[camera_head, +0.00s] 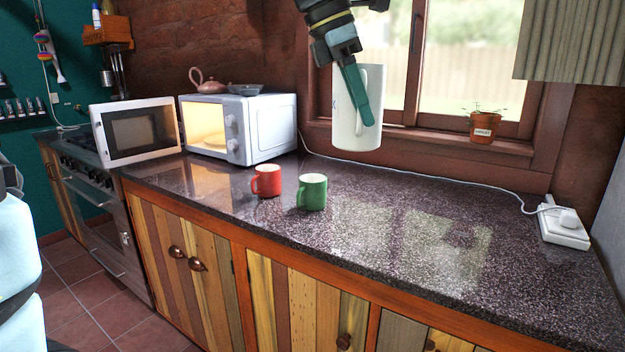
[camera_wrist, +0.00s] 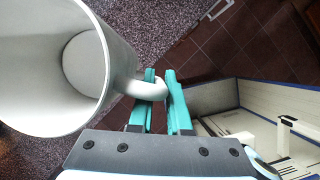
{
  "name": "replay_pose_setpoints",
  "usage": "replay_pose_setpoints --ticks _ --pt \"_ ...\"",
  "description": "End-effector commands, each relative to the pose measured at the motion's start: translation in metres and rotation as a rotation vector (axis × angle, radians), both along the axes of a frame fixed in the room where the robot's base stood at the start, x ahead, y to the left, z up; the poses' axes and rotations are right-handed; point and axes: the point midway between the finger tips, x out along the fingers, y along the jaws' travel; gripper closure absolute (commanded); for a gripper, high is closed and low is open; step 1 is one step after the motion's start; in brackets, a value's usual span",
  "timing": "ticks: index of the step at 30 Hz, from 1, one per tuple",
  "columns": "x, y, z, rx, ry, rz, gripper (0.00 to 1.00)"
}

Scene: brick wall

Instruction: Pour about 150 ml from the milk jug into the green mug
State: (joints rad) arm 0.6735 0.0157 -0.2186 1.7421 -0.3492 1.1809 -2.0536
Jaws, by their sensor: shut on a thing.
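The white milk jug (camera_head: 345,118) is held up in the air, close to upright, above the counter and to the right of the mugs. My gripper (camera_head: 358,95) is shut on its handle, which shows between the green fingers (camera_wrist: 160,90) in the wrist view. In the wrist view I look into the open jug (camera_wrist: 50,75); the inside looks pale and I cannot tell the milk level. The green mug (camera_head: 312,194) stands upright on the counter, lower left of the jug. Its inside looks pale; I cannot tell whether it holds liquid.
A red mug (camera_head: 266,181) stands just left of the green mug. An open microwave (camera_head: 270,130) is at the back left. A white cable runs along the wall to a socket block (camera_head: 563,226). A plant pot (camera_head: 484,127) sits on the sill.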

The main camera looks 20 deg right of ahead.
Motion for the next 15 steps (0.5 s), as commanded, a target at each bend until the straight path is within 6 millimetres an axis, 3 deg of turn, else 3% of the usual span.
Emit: replay_pose_setpoints --ticks 7,15 --pt "0.017 0.039 -0.047 0.003 0.004 -0.111 1.00" --pt "0.043 0.097 -0.120 0.004 0.007 -0.294 1.00"
